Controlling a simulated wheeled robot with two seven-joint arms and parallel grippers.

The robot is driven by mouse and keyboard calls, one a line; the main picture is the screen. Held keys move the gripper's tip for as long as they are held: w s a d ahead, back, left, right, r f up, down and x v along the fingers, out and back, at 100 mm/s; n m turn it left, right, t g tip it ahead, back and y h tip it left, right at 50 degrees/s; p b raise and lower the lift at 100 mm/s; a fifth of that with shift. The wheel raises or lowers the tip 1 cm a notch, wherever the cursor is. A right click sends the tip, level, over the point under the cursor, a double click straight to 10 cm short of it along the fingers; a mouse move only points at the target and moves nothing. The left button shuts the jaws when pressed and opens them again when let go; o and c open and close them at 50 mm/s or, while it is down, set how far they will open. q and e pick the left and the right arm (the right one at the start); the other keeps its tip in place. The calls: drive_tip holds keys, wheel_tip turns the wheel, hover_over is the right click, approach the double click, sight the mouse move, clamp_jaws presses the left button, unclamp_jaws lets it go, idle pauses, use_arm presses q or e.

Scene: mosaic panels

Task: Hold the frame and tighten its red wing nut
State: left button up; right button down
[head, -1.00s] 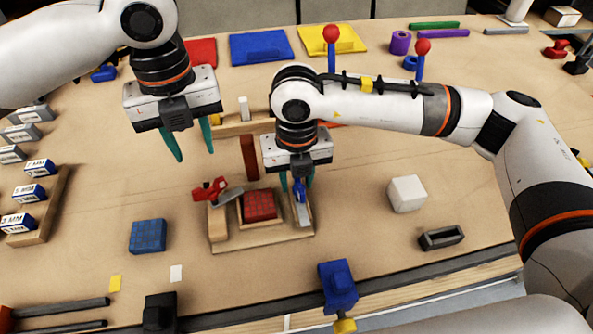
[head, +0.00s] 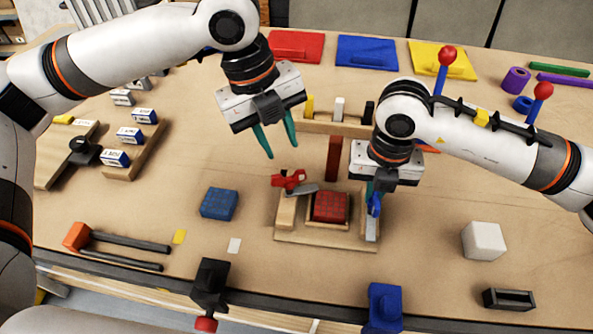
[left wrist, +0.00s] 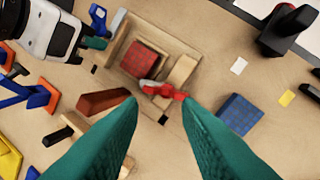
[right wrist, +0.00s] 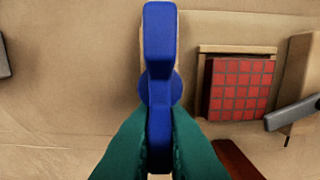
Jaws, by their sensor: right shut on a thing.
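The wooden frame (head: 310,240) lies on the bench around a red tiled panel (head: 330,207). The red wing nut (head: 289,180) sits at its back left corner, with a grey strip beside it. My left gripper (head: 282,151) is open and empty above and behind the wing nut; in the left wrist view the wing nut (left wrist: 163,90) shows between its fingertips, beyond them. My right gripper (right wrist: 158,115) is shut on a blue handle (right wrist: 158,50) at the frame's right side. The fingers hide part of the handle.
A dark red upright block (head: 333,158) and a wooden rack (head: 320,127) stand behind the frame. A blue tiled block (head: 219,204) lies to its left, a white cube (head: 484,240) to its right. Black and blue clamps (head: 385,305) sit on the front edge.

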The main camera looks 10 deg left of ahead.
sight(288, 172)
use_arm(q)
drive_tip(key=s+a+n+t+h, duration=0.35)
drive_tip(key=a+n+h, duration=0.2)
drive_tip(key=n, duration=1.05)
drive_tip(key=x, duration=0.8)
drive_tip(key=a+x, duration=0.1)
drive_tip(key=x, duration=0.3)
drive_tip(key=shift+w+f, duration=0.3)
drive_tip(key=shift+f, duration=0.1)
clamp_jaws()
